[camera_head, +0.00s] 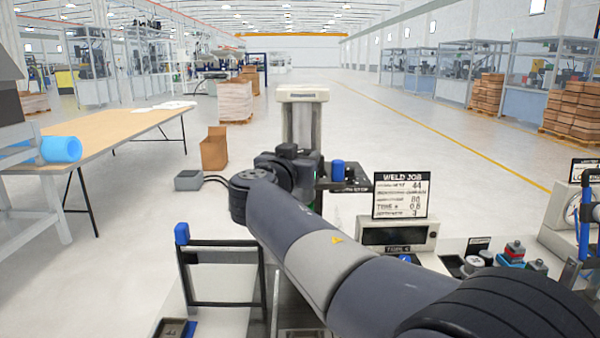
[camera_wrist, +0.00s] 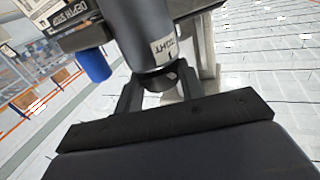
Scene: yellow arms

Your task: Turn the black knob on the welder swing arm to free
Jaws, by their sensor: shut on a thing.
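In the wrist view the two dark fingers of my gripper (camera_wrist: 159,84) reach up on either side of a small dark round part, the black knob (camera_wrist: 158,76), and are shut on it. The knob sits at the end of a thick dark grey cylinder (camera_wrist: 140,32) on the welder. A white label (camera_wrist: 165,49) on the cylinder seems to read TIGHT. The fingers partly hide the knob, so its turned angle cannot be told. In the head view my wrist covers the knob and fingers, in front of the pale welder column (camera_head: 302,96).
A blue-capped depth stop (camera_head: 338,171) stands close right of my wrist; its blue part also shows in the wrist view (camera_wrist: 94,66). A WELD JOB sign (camera_head: 400,195) and display box (camera_head: 397,235) are further right. A black frame (camera_head: 224,305) with a blue cap stands front left.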

